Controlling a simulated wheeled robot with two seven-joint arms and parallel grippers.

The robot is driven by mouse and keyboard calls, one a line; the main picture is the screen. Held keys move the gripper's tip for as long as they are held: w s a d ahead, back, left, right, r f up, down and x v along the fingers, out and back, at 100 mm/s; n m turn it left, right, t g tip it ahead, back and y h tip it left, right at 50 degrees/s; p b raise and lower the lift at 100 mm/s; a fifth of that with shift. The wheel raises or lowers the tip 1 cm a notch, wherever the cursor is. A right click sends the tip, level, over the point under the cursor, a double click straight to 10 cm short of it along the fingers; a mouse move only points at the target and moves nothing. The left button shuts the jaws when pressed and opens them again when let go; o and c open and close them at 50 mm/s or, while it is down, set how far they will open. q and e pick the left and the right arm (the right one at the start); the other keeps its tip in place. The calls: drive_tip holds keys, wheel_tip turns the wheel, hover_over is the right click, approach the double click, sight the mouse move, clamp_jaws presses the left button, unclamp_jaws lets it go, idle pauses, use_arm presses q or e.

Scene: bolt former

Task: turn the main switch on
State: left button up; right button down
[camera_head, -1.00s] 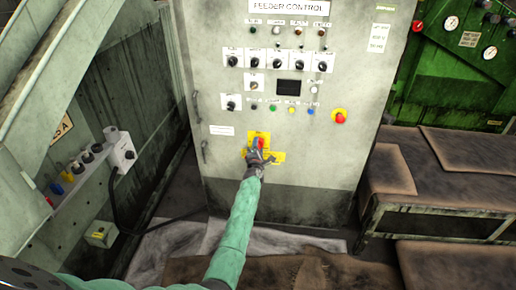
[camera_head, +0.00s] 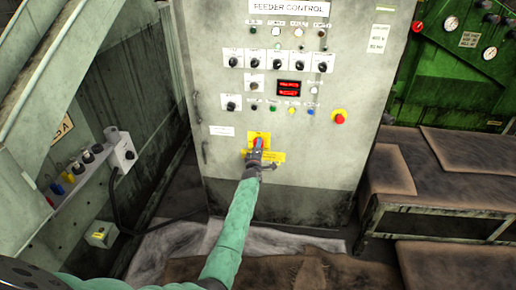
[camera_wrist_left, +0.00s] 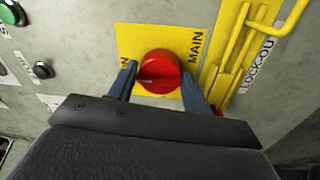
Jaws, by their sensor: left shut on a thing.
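The main switch is a red rotary knob (camera_wrist_left: 158,72) on a yellow plate (camera_wrist_left: 133,38) marked MAIN in the left wrist view. In the head view its yellow plate (camera_head: 250,137) is low on the grey feeder control cabinet (camera_head: 225,165). My left gripper (camera_wrist_left: 160,85) is shut on the red knob, one finger on each side. In the head view my left gripper (camera_head: 257,148) covers most of the knob. The digital display (camera_head: 289,88) above is lit with red digits. My right gripper is not in view.
A yellow lockout bracket (camera_wrist_left: 238,45) stands beside the knob. A red emergency button on yellow (camera_head: 339,116) sits up and right on the cabinet. A side control box (camera_head: 122,152) is at left, and brown-topped benches (camera_head: 440,188) are at right.

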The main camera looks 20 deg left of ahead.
use_arm(q)
drive_tip(key=shift+d+f, duration=0.1)
drive_tip(key=shift+f, duration=0.05)
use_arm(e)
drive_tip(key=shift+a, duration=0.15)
use_arm(q)
drive_tip(key=o, duration=0.9)
drive_tip(key=shift+o, duration=0.2)
drive_tip(key=shift+s, duration=0.1)
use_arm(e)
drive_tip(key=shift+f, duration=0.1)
use_arm(q)
drive_tip(key=v, duration=0.7)
drive_tip(key=shift+s+b, duration=0.25)
drive_tip(key=shift+b, duration=0.15)
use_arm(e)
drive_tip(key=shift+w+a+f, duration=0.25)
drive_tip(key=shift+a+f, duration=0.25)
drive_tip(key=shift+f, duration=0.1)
use_arm(q)
drive_tip(key=shift+d, duration=0.1)
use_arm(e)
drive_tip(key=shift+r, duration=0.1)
